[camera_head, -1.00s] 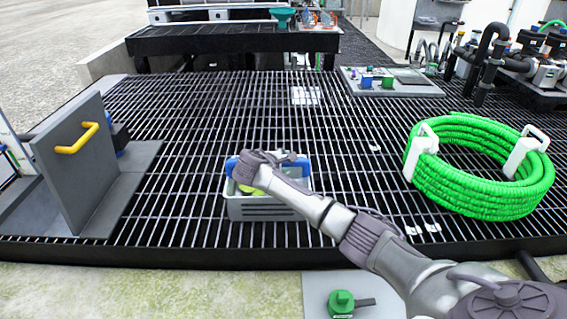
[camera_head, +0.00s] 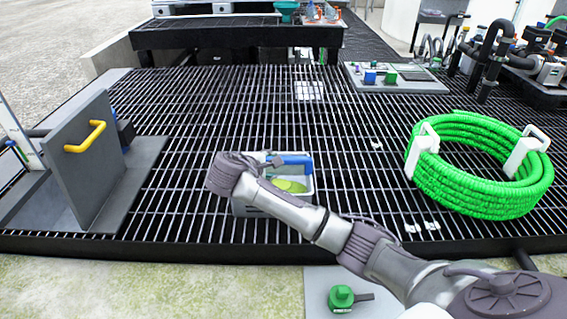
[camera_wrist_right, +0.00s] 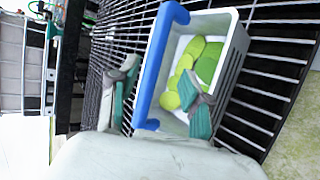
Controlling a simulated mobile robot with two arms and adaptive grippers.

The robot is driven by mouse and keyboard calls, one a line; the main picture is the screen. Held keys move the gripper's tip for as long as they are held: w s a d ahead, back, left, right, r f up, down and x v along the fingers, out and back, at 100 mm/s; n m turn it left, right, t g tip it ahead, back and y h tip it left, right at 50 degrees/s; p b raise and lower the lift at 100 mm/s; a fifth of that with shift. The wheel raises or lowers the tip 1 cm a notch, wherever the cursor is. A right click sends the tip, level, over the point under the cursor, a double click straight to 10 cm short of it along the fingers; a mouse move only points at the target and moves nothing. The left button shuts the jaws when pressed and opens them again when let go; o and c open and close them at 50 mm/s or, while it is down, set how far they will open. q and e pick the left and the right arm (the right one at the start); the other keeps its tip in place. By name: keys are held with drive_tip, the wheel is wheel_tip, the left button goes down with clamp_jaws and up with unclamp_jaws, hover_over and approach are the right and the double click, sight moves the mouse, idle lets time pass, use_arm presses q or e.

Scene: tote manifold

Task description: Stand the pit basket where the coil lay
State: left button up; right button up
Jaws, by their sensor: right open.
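The pit basket (camera_head: 304,195) is a grey open box with a blue handle (camera_head: 290,160), standing on the grating at the centre. Green and yellow-green discs lie in it. In the right wrist view the basket (camera_wrist_right: 236,75) shows its blue handle bar (camera_wrist_right: 153,70) along one side. My right gripper (camera_wrist_right: 160,98) is open, one finger outside the bar and the other over the basket's inside; contact cannot be told. In the head view my wrist hides the basket's left part and most of the gripper. The green coil (camera_head: 470,190) with white clips lies on the grating at right. My left gripper is out of view.
A grey upright panel with a yellow handle (camera_head: 86,138) stands at left. A low grey plate with blue and green blocks (camera_head: 397,80) lies at the back right, near black pipes (camera_head: 490,65). A dark bench (camera_head: 235,35) stands behind. The grating between is mostly clear.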

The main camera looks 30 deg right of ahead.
drive_tip(key=s+a+f+m+g+y, duration=0.1)
drive_tip(key=s+a+f+y, duration=0.25)
drive_tip(key=s+f, duration=0.4)
drive_tip(key=s+a+f+y, duration=0.2)
drive_tip(key=s+a+f, duration=0.35)
drive_tip(key=f, duration=0.35)
drive_tip(key=s+a+f+m+g+y, duration=0.1)
drive_tip(key=s+f+m+y, duration=0.1)
drive_tip(key=s, duration=0.9)
drive_tip(key=s+a+f+m+g+y, duration=0.1)
drive_tip(key=s+f+m, duration=0.3)
drive_tip(key=s, duration=0.7)
drive_tip(key=shift+y, duration=0.85)
drive_tip(key=shift+s+a, duration=0.1)
drive_tip(key=shift+s, duration=0.05)
